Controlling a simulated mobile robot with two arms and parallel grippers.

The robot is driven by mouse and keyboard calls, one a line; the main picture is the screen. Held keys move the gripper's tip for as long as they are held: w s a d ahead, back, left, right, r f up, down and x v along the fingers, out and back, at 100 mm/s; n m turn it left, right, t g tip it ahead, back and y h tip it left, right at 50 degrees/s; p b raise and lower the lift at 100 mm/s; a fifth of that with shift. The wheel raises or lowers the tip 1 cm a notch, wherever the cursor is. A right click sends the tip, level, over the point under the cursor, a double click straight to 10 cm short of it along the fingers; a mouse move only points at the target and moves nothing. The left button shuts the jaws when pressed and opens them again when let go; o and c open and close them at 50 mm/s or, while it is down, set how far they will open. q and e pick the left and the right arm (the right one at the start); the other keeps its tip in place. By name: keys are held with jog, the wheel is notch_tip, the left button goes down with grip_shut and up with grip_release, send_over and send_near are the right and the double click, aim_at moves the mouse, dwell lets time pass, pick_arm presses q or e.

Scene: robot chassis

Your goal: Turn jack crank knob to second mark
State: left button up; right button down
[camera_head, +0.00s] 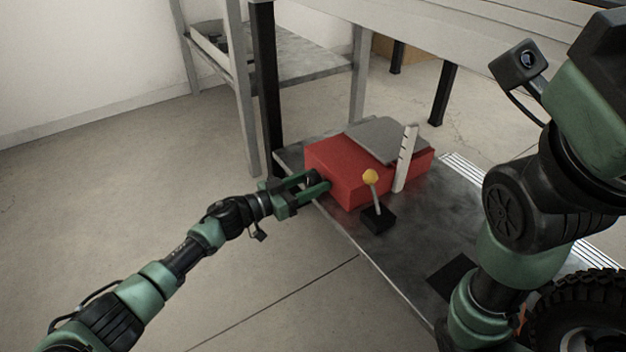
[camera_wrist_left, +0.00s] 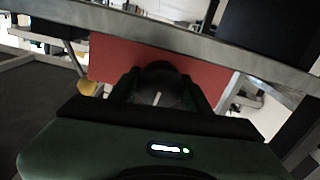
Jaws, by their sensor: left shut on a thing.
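The jack is a red box (camera_head: 335,172) with a grey plate (camera_head: 385,138) on top, standing on a grey metal shelf (camera_head: 400,265). A black round crank knob (camera_wrist_left: 160,82) with a white line sits on its near-left face. In the left wrist view the white line points roughly upright. My left gripper (camera_head: 316,184) is shut on the knob, with its fingers on either side of it. The head view mostly hides the knob behind the fingers. A white upright scale (camera_head: 405,160) with dark marks stands at the box's front. My right gripper is out of view.
A lever with a yellow ball (camera_head: 370,177) on a black base (camera_head: 378,219) stands close in front of the box. A dark table leg (camera_head: 265,90) rises behind the shelf's left end. Floor left of the shelf is clear. My right arm fills the right side.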

pick_arm(q)
jog(key=m+p, duration=0.1)
jog(key=m, duration=0.2)
jog(key=shift+m+p, duration=0.55)
jog(key=shift+m, duration=0.85)
jog(key=shift+f, duration=0.1)
jog(key=o, duration=1.3)
jog(key=shift+o, duration=0.2)
